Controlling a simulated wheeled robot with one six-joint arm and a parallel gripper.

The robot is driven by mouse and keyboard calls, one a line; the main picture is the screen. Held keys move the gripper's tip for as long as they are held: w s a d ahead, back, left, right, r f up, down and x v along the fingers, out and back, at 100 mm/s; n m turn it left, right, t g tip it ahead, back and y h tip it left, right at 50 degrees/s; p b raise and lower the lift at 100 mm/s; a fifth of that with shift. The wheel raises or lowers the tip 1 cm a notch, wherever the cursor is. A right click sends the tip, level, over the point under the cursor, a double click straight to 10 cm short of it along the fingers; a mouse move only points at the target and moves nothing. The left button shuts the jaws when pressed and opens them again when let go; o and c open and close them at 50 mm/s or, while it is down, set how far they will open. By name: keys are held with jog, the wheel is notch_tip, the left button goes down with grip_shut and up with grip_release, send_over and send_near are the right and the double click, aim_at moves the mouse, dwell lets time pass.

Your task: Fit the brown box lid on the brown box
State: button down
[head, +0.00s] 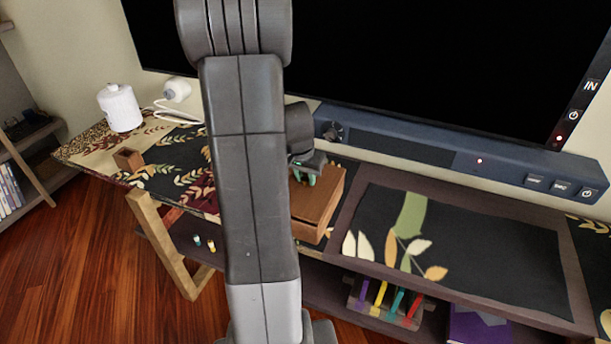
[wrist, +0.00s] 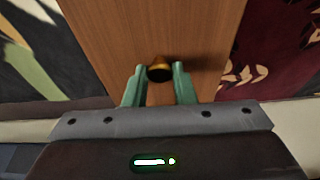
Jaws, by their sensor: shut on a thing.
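The brown box lid (head: 322,200) is a flat wooden panel, partly hidden behind my arm in the head view. In the wrist view the lid (wrist: 200,40) fills the upper middle, with a small gold knob (wrist: 159,72) on it. My gripper (head: 305,172) is over the lid, and its green fingers (wrist: 158,88) are shut on the knob from both sides. The brown box (head: 308,233) shows as a wooden side wall under the lid's front edge. I cannot tell whether the lid is fully seated on it.
A dark blue soundbar (head: 440,155) stands behind, below a large black screen. A dark leaf-patterned panel (head: 480,250) lies to the right. A small brown open container (head: 128,159) and a white canister (head: 121,107) stand at left. Colored items (head: 385,300) sit on the lower shelf.

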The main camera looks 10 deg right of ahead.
jog(key=shift+f+b, duration=0.45)
jog(key=shift+f, duration=0.15)
jog(key=c, duration=1.1)
grip_release()
jog(key=shift+r, duration=0.1)
jog(key=p+v, duration=0.1)
jog(key=v, duration=1.2)
jog(key=shift+s+a+r, duration=0.1)
jog(key=shift+s+r, duration=0.1)
jog(key=shift+r, duration=0.1)
